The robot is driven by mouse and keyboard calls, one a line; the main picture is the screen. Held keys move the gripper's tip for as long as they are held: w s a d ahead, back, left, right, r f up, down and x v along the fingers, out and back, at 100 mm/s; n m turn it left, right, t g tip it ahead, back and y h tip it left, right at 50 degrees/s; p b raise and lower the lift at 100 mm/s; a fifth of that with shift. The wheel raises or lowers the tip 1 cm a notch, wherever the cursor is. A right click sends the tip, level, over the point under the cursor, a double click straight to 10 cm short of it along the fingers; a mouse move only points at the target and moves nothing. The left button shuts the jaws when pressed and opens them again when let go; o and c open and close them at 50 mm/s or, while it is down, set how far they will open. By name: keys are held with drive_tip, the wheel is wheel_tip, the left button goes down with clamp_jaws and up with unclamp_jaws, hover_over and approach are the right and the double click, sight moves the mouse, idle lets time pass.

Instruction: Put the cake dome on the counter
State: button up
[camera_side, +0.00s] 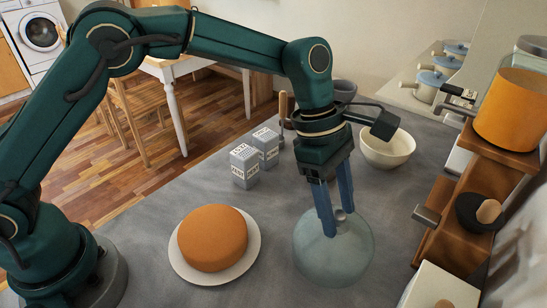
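The cake dome (333,258) is clear glass with a small knob (341,215) on top. It is upright at the right of the counter, to the right of the cake. I cannot tell whether its rim touches the counter (300,205) or hangs just above it. My gripper (337,220) points down over the dome, its two blue fingers on either side of the knob. I cannot tell whether they press on it. The round orange-brown cake (212,237) sits uncovered on a white plate (250,258).
Two grey-white cartons (244,166) stand behind the cake. A cream bowl (387,150) and a dark bowl (345,90) are farther back. A wooden shelf (470,195) with an orange-filled jar (512,108) lines the right. The counter between plate and dome is clear.

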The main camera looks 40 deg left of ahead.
drive_tip(key=s+a+r+m+t, duration=0.1)
drive_tip(key=a+r+m, duration=0.1)
drive_tip(key=a+r, duration=0.4)
drive_tip(key=s+a+r+m+t, duration=0.15)
drive_tip(key=a+r, duration=0.25)
drive_tip(key=r, duration=0.5)
drive_tip(key=s+a+f+m+t+y, duration=0.1)
drive_tip(key=s+a+f+m+y, duration=0.1)
drive_tip(key=s+a+m, duration=0.3)
drive_tip(key=s+a+f+m+t+y, duration=0.2)
drive_tip(key=s+a+f+m, duration=0.3)
drive_tip(key=s+m, duration=0.3)
drive_tip(key=shift+s+a+m, duration=0.35)
drive_tip(key=shift+a+m, duration=0.35)
drive_tip(key=shift+m, duration=0.05)
